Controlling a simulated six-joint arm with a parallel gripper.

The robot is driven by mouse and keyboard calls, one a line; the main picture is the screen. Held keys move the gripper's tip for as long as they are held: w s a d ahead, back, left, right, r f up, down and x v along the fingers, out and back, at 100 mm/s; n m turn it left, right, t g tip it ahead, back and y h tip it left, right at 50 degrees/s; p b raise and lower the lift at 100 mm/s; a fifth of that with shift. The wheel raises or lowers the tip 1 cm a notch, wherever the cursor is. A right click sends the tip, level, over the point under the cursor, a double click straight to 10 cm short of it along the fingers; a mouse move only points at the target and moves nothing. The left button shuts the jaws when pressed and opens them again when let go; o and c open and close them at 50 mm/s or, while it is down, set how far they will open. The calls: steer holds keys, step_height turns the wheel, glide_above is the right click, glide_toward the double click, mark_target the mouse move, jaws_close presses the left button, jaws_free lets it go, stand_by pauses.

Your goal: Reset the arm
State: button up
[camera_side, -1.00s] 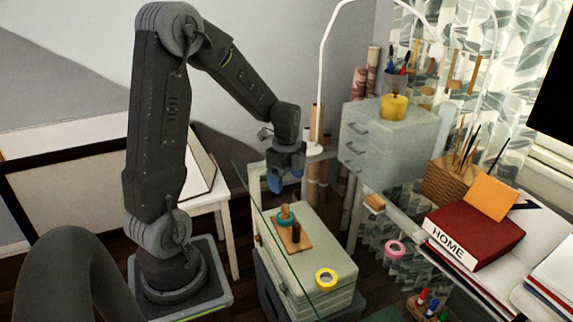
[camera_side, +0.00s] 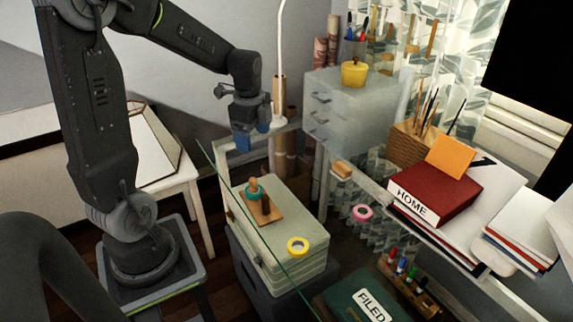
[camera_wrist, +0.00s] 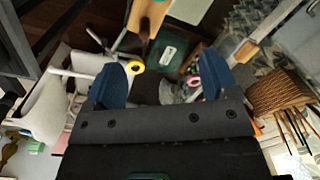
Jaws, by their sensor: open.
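My gripper (camera_side: 252,139) hangs above the back of the glass desk in the side view. Its two blue fingers are apart with nothing between them. In the wrist view my gripper (camera_wrist: 162,82) also shows both blue fingers spread wide. Below it, a wooden peg board (camera_side: 268,213) with a teal ring (camera_side: 253,192) around one peg stands on a pale drawer box. A yellow tape ring (camera_side: 298,247) lies beside the board. A pink tape ring (camera_side: 362,213) lies farther right.
A translucent drawer unit (camera_side: 345,120) with a yellow pot (camera_side: 354,73) stands right of my gripper. A red HOME book (camera_side: 434,195), wicker pen holder (camera_side: 409,146) and marker rack (camera_side: 408,282) are farther right. A white lamp pole (camera_side: 281,45) rises close behind my gripper.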

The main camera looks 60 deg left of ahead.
steer(key=s+d+r+n+t, duration=0.2)
steer(key=s+d+r+n, duration=0.2)
steer(key=d, duration=0.4)
steer(key=s+d+r+n+t, duration=0.3)
steer(key=s+d+r+n, duration=0.2)
steer(key=d, duration=0.4)
steer(key=s+n, duration=0.1)
steer(key=n, duration=0.1)
steer(key=shift+s+d+n, duration=0.3)
steer(key=shift+s, duration=0.05)
